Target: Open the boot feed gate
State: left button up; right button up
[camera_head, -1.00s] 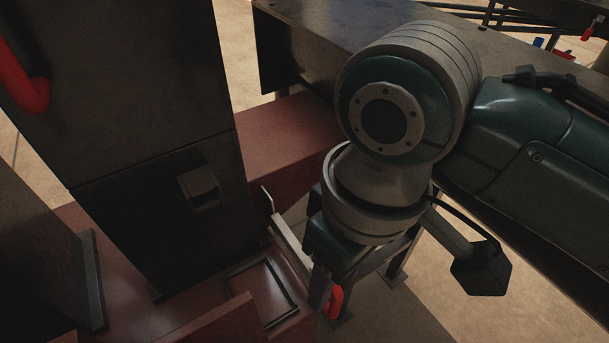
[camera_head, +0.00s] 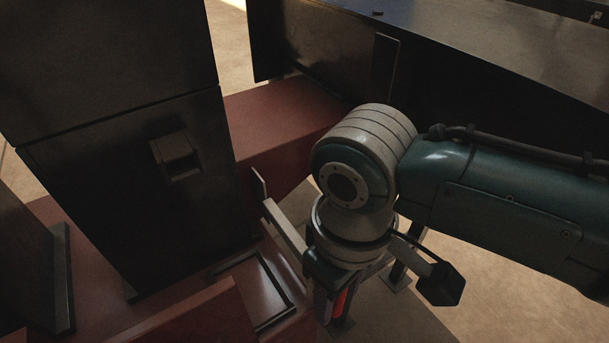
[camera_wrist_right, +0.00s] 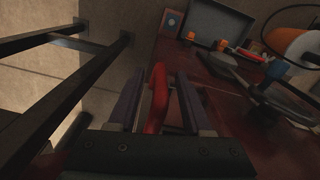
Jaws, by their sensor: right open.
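A red handle (camera_head: 340,303), which I take to be the boot feed gate's, shows beside the dark red base at the lower middle of the head view. In the right wrist view the red handle (camera_wrist_right: 157,97) stands between the fingers. My right gripper (camera_head: 331,308) points down there with its fingers around the handle, open. It also shows in the right wrist view (camera_wrist_right: 155,90), with a finger on each side of the handle; contact is unclear. A pale flat bar (camera_head: 285,236) runs along the base edge beside the wrist. The gate plate itself I cannot make out. My left gripper is out of view.
A tall dark housing (camera_head: 120,190) with a small latch block (camera_head: 176,155) stands on the red base (camera_head: 280,130) at left. A dark bench (camera_head: 480,50) spans the back.

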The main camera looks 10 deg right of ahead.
grip_shut()
dwell(0.3)
dwell(1.1)
